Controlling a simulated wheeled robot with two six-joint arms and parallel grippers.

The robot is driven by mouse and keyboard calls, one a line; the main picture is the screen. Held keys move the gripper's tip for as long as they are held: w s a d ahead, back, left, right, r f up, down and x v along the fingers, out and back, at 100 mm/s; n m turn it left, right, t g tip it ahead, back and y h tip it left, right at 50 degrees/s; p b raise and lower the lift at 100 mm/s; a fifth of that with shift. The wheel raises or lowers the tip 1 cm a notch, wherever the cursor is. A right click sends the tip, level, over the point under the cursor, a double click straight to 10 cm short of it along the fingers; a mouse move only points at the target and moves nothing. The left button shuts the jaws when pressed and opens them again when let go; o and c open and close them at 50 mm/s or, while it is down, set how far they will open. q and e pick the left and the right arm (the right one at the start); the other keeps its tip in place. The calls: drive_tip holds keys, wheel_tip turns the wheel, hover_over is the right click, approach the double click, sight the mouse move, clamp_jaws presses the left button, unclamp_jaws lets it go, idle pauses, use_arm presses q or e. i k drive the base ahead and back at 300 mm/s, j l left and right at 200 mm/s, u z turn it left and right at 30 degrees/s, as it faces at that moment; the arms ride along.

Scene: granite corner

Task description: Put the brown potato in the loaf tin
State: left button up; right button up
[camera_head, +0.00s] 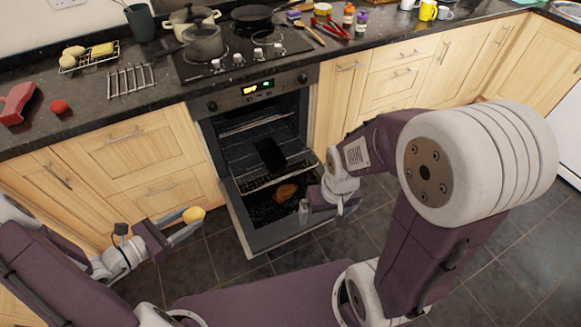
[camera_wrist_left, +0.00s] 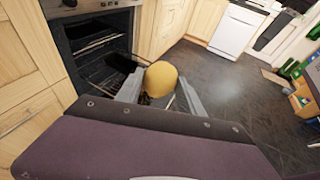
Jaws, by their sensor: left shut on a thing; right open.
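My left gripper (camera_head: 183,229) is shut on a yellow-brown potato (camera_head: 194,215), held in the air left of the open oven. In the left wrist view the potato (camera_wrist_left: 160,79) sits between the two grey fingers (camera_wrist_left: 160,93). A dark rectangular thing (camera_head: 270,153), possibly the loaf tin, is at the oven's rack, but I cannot tell for sure. It is to the right of and beyond the left gripper. My right gripper (camera_head: 332,203) is open and empty, by the right side of the oven opening.
The oven (camera_head: 250,92) stands open, its door lowered. A golden-brown item (camera_head: 287,192) lies low in the oven area, near the right gripper.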

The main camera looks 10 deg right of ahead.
sight(274, 165)
drive_tip(key=i+l, duration=0.15)
drive_tip(key=l, duration=0.15)
drive_tip(key=i+l, duration=0.15)
drive_tip(key=l, duration=0.2)
drive_tip(key=i+l, duration=0.35)
drive_tip(key=l, duration=0.25)
drive_tip(key=i, duration=0.15)
